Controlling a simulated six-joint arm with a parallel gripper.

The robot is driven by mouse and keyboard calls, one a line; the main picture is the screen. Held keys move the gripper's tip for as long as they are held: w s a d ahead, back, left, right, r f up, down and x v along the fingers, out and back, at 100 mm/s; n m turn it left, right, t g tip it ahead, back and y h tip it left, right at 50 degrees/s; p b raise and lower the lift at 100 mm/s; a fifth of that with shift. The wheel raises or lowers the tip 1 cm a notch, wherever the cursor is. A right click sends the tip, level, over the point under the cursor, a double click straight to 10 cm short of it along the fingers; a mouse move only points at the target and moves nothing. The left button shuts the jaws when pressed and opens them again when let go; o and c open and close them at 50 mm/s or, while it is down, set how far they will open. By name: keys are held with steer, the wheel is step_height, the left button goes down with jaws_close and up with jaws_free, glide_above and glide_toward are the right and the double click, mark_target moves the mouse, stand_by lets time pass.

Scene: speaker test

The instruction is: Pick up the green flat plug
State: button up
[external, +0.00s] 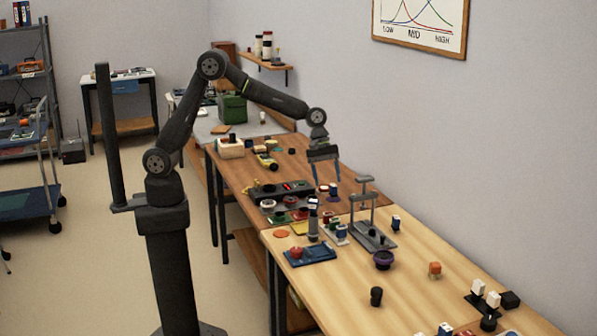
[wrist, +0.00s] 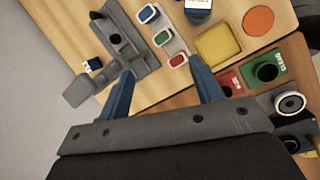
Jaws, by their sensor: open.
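A small green flat plug (wrist: 161,38) with a pale rim shows in the wrist view. It sits in a short row between a blue plug (wrist: 148,14) and a red plug (wrist: 178,60). In the external view the row is small beside the grey stand, and I cannot clearly pick out the green one. My gripper (external: 326,190) is open, with blue fingers pointing down above the benches. In the wrist view my gripper (wrist: 161,66) has nothing between its fingers. The red plug appears between the fingertips, and the green plug lies just beyond them.
A grey stand (external: 372,236) rises beside the row of plugs. A yellow square piece (wrist: 222,44) and an orange disc (wrist: 258,20) lie on the other side. Red and green panels (wrist: 262,72) adjoin on the brown bench. A blue tray (external: 323,256) is nearby.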

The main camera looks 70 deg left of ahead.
steer(key=w+a+n, duration=0.1)
steer(key=a+n, duration=0.2)
steer(key=n, duration=0.1)
glide_toward(333, 221)
steer(key=shift+n+g, duration=0.3)
steer(key=shift+n, duration=0.1)
steer(key=f, duration=0.2)
steer(key=w+f, duration=0.1)
steer(key=f, duration=0.3)
steer(key=shift+w+a, duration=0.35)
steer(key=shift+a, duration=0.05)
steer(key=shift+d+x, duration=0.2)
steer(key=shift+x, duration=2.35)
steer(key=shift+r, duration=0.1)
steer(key=c, duration=1.1)
